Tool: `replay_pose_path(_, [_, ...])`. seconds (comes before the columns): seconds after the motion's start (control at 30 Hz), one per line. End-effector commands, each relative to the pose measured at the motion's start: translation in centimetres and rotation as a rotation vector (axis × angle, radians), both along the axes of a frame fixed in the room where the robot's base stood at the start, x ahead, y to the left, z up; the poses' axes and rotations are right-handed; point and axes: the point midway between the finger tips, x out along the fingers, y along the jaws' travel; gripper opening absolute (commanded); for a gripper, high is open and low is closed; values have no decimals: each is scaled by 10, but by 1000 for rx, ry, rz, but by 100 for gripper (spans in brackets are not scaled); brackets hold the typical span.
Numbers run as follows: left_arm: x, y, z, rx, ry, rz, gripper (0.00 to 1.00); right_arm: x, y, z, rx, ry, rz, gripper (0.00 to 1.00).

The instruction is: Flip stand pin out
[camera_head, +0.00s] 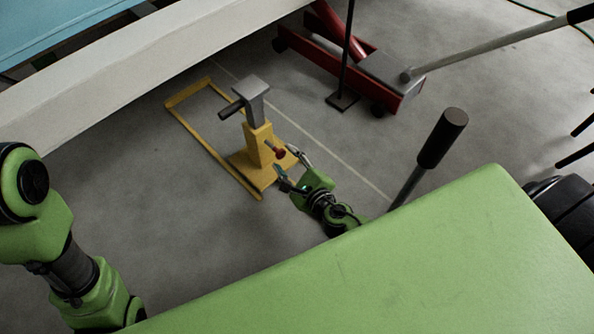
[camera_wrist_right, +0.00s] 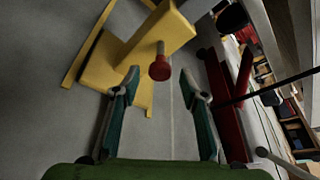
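A yellow stand (camera_head: 256,148) with a grey top post (camera_head: 254,98) stands on the floor below the white beam. Its pin has a red knob (camera_head: 279,153) and sticks out of the yellow column toward my right gripper.
A red floor jack (camera_head: 350,65) with a long grey handle (camera_head: 490,48) stands behind, to the right. A thin black post (camera_head: 345,60) rises beside it. A white beam (camera_head: 130,75) hangs over the upper left. Bare concrete lies left of the stand.

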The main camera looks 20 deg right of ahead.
Motion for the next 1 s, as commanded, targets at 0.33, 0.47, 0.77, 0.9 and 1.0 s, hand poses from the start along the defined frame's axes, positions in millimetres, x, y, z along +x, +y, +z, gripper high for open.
replay_pose_path(0.33, [0, 0, 0, -1, 2, -1, 40, -67, -6, 20, 1, 3, 1, 40])
replay_pose_path(0.47, [0, 0, 0, -1, 2, -1, 40, -78, -8, 24, 0, 1, 0, 40])
replay_pose_path(0.77, [0, 0, 0, -1, 2, -1, 40, -81, -8, 25, 1, 0, 0, 40])
replay_pose_path(0.9, [0, 0, 0, -1, 2, -1, 40, -81, -8, 25, 1, 0, 0, 40])
replay_pose_path(1.0, [0, 0, 0, -1, 2, -1, 40, -81, -8, 25, 0, 1, 1, 40])
